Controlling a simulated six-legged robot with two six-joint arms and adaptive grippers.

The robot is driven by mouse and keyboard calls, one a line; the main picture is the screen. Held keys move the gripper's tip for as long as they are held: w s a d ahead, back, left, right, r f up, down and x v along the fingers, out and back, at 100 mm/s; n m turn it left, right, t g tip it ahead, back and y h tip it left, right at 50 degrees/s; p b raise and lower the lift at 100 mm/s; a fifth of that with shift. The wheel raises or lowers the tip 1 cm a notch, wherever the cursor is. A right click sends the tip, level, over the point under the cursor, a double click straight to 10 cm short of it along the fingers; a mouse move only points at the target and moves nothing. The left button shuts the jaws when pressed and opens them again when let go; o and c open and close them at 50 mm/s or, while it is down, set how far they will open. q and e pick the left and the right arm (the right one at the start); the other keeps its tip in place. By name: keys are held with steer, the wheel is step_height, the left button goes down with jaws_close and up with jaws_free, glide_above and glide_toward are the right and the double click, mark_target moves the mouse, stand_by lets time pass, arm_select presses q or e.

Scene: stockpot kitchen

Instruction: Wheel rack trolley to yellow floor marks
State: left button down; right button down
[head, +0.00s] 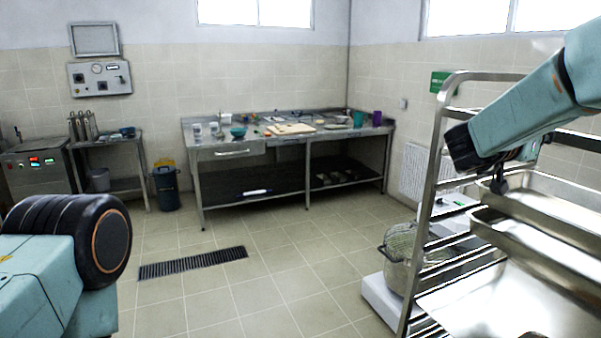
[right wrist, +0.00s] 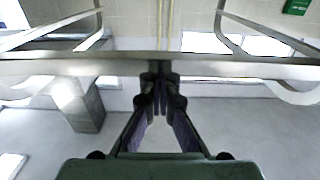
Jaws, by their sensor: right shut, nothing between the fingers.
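The rack trolley (head: 437,165) is a silver metal frame at the right of the head view, holding shallow metal trays (head: 540,240). My right arm reaches over it from the upper right. My right gripper (head: 498,184) is small and dark here, beside the upper trays. In the right wrist view, my right gripper (right wrist: 160,78) is shut and empty, its fingertips at a horizontal rail of the rack (right wrist: 240,68). I cannot tell whether they touch it. My left gripper is out of view. No yellow floor marks show. The trolley's wheels are out of view.
A pot (head: 398,268) stands on a low white platform (head: 378,300) beside the rack. A steel worktable (head: 232,150) stands at the back wall, with a dark bin (head: 166,188) to its left. A floor drain (head: 193,262) crosses otherwise clear tiles in the middle.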

steer(key=shift+p+x, duration=0.6)
steer(key=shift+x, duration=1.4)
steer(key=shift+a+f, duration=0.1)
steer(key=shift+s, duration=0.1)
